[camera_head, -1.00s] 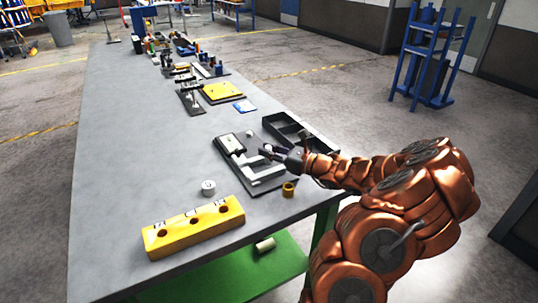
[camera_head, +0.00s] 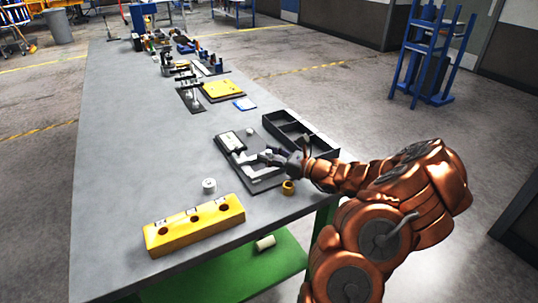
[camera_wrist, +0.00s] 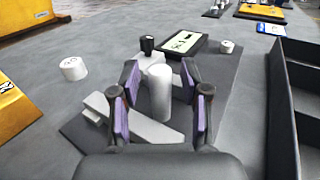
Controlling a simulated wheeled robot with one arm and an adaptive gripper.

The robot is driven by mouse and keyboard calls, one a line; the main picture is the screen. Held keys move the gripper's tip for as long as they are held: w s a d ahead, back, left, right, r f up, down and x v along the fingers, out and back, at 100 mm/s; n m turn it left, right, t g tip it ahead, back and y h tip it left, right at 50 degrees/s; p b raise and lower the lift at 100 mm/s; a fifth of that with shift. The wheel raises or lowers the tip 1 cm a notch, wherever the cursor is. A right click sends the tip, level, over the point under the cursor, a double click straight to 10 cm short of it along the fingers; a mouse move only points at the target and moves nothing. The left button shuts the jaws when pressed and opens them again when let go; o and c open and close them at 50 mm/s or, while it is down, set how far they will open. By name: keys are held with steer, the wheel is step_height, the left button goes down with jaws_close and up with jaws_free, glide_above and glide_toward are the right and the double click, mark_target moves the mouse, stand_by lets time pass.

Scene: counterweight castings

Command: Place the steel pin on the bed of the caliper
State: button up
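The caliper is a pale angled frame on a dark plate (camera_head: 262,181), with a display unit (camera_head: 231,141) at its far end. In the wrist view its pale bed (camera_wrist: 146,126) runs across the plate, and the display (camera_wrist: 183,42) lies beyond. The steel pin (camera_wrist: 160,92) is a pale upright cylinder, with its foot at the bed. My gripper (camera_wrist: 163,97) has one purple-padded finger on each side of the pin, with a visible gap on both sides. In the head view my gripper (camera_head: 268,156) is over the caliper and largely hides the pin.
A black divided tray (camera_head: 300,136) is close to my wrist. A short pale cylinder (camera_head: 209,186), a yellow block with holes (camera_head: 194,226) and a brass ring (camera_head: 288,187) stand nearby. A small pale cylinder (camera_wrist: 226,47) is beside the display. The left tabletop is clear.

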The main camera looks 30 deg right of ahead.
steer(key=shift+r, duration=0.1)
steer(key=shift+s+r, duration=0.1)
steer(key=b+v, duration=0.2)
steer(key=v, duration=0.9)
steer(key=shift+s+d, duration=0.25)
steer(key=shift+s, duration=0.1)
steer(key=a+r+n+g+y, duration=0.1)
steer(key=a+n+g, duration=0.2)
steer(key=a, duration=0.4)
steer(key=a+r+n+g+y, duration=0.1)
steer(key=a+n+g+y, duration=0.1)
steer(key=a+n, duration=0.3)
steer(key=s+a+r+n+g+y, duration=0.1)
steer(key=a+n+g, duration=0.3)
steer(key=a, duration=0.7)
steer(key=shift+r+y, duration=0.35)
steer(key=shift+y, duration=0.15)
steer(key=s+a+f+n+g+h, duration=0.3)
steer(key=s+a+n+g+h, duration=0.45)
steer(key=s+a+n, duration=0.75)
steer(key=s+d+n+g+h, duration=0.1)
steer(key=s+d+n+h, duration=0.2)
steer(key=s+d+h, duration=0.2)
steer(key=s+d, duration=0.3)
steer(key=s, duration=0.3)
steer(key=shift+d+n, duration=0.3)
steer(key=shift+n, duration=0.1)
